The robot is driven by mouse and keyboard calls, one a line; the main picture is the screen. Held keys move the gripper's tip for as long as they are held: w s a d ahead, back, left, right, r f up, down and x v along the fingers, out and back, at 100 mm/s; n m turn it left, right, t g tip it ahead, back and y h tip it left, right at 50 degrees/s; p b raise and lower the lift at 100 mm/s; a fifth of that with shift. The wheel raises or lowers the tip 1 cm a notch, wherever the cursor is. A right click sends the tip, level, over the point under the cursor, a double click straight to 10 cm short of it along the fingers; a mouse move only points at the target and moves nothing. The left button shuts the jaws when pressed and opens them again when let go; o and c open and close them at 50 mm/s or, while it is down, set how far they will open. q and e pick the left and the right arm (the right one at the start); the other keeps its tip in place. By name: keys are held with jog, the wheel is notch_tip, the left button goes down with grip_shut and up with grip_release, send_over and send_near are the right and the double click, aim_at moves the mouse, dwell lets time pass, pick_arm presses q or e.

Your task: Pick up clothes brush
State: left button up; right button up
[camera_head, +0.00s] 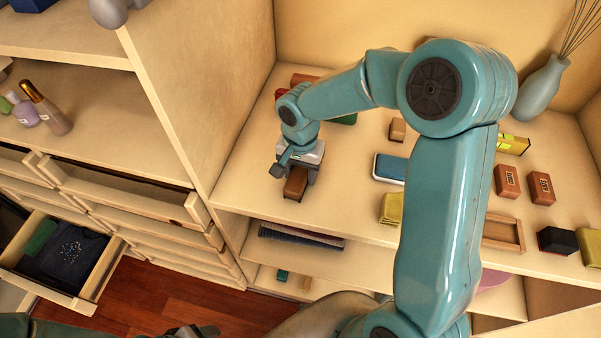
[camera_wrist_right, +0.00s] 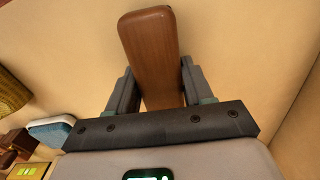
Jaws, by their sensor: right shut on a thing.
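The clothes brush (camera_head: 296,184) is a brown wooden block on the left part of the shelf top. My right gripper (camera_head: 297,170) points down over it with its jaws shut on it. In the right wrist view the brush's smooth wooden back (camera_wrist_right: 148,48) sticks out between the two grey fingers (camera_wrist_right: 152,90). Its underside is hidden, and I cannot tell whether it touches the shelf. Part of my left arm shows at the bottom left edge, with a dark end that may be my left gripper (camera_head: 187,331); its jaws cannot be made out.
A blue-and-white box (camera_head: 390,168) and a small brown block (camera_head: 397,130) stand right of the brush. Farther right are brown boxes (camera_head: 507,181), a wooden tray (camera_head: 503,234) and a vase (camera_head: 541,88). A tall panel (camera_head: 200,90) rises on the left; an open drawer (camera_head: 93,275) is beyond it.

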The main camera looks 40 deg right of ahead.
aim_at(301, 170)
notch_tip(301, 170, up, 20)
dwell(0.6)
